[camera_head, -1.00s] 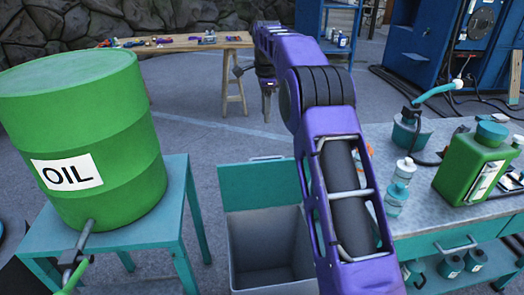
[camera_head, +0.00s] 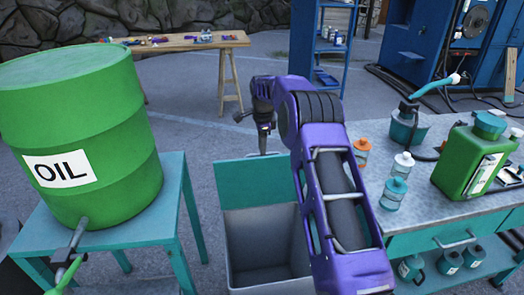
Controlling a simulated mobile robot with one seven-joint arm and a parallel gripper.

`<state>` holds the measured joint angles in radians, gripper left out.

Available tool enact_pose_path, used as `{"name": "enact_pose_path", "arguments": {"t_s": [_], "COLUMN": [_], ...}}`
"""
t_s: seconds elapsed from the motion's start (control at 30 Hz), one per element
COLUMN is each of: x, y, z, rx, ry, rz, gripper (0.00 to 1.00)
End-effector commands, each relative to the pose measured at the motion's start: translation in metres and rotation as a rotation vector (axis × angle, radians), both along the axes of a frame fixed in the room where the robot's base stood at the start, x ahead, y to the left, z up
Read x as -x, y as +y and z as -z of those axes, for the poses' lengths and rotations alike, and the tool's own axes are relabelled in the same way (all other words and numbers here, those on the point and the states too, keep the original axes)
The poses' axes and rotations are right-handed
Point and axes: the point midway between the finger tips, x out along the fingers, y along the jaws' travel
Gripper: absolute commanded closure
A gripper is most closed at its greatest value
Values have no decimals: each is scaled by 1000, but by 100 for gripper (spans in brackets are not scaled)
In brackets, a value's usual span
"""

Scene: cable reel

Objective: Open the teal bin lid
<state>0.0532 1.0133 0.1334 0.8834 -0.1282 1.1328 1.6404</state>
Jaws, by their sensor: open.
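The teal bin lid (camera_head: 262,184) stands raised at the back of the grey bin (camera_head: 262,245), at lower middle in the head view. The bin's mouth is uncovered and its grey inside shows; it looks empty where I can see. My purple arm covers the right side of the lid and bin. My gripper (camera_head: 263,148) points down at the lid's top edge, open and with nothing seen in it. I cannot tell whether its tips touch the lid or are behind it.
A green oil drum (camera_head: 80,130) with a tap sits on a teal stand (camera_head: 170,215) at left. A workbench (camera_head: 425,215) at right holds bottles and a green canister (camera_head: 475,160). A wooden table (camera_head: 180,43) stands far back. Floor behind the bin is clear.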

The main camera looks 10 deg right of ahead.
Motion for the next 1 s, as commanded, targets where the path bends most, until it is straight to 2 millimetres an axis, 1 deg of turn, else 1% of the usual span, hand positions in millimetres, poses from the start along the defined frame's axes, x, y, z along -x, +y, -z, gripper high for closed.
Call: {"name": "enact_pose_path", "arguments": {"t_s": [0.03, 0.13, 0.4, 0.43, 0.57, 0.6, 0.67, 0.7, 1.0], "x": [-1, -1, -1, -1, -1, -1, -1, -1, -1], "y": [0, 0, 0, 0, 0, 0, 0, 0, 0], "z": [4, 9, 11, 11, 10, 10, 10, 10, 10], "rx": [0, -1, -1, -1, -1, -1, -1, -1, -1], "ry": [0, -1, -1, -1, -1, -1, -1, -1, -1], "rz": [0, 0, 0, 0, 0, 0, 0, 0, 0], "gripper": [53, 53, 53, 55, 78, 86, 96, 100, 100]}}
